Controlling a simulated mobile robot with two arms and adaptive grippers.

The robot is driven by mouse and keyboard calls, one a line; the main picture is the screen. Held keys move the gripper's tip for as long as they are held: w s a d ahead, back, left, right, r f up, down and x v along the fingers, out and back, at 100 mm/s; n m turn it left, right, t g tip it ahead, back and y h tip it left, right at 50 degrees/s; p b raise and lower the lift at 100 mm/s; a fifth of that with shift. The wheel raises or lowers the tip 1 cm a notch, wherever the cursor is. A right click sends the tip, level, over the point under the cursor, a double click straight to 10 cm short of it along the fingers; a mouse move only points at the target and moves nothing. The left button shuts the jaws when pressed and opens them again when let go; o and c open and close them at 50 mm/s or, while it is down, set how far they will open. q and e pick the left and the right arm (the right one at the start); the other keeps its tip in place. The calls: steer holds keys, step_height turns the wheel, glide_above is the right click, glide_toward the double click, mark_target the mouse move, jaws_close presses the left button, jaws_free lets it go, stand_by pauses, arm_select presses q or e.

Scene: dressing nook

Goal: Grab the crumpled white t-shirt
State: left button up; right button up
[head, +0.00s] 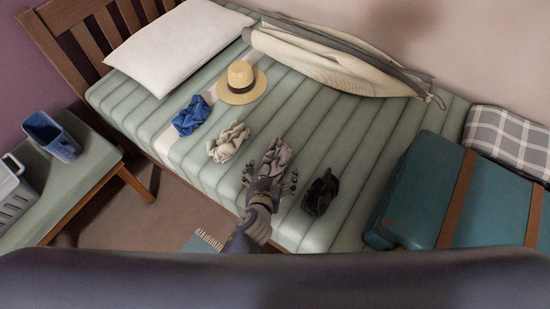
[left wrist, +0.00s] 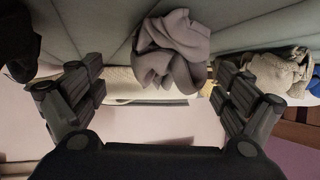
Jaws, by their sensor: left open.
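A crumpled off-white cloth (head: 229,142), the palest of the crumpled garments, lies on the green striped mattress (head: 345,145). It also shows at the right of the left wrist view (left wrist: 280,72). A crumpled grey cloth (head: 277,151) lies to its right. My left gripper (head: 271,179) is open at the near side of the grey cloth, with fingers spread. In the left wrist view the grey cloth (left wrist: 172,52) appears between the open fingers, and nothing is gripped. The off-white cloth is outside the fingers. My right gripper is not in view.
A blue crumpled cloth (head: 189,116) and a straw hat (head: 242,82) lie farther left, a black crumpled cloth (head: 320,192) to the right. A teal suitcase (head: 424,185) stands at right. A pillow (head: 178,42) and a beige garment bag (head: 325,62) lie at the back.

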mark_target(274, 164)
arm_select(q)
steer(key=x, duration=0.4)
steer(key=shift+w+f, duration=0.15)
steer(key=shift+w, duration=0.1)
steer(key=c, duration=1.3)
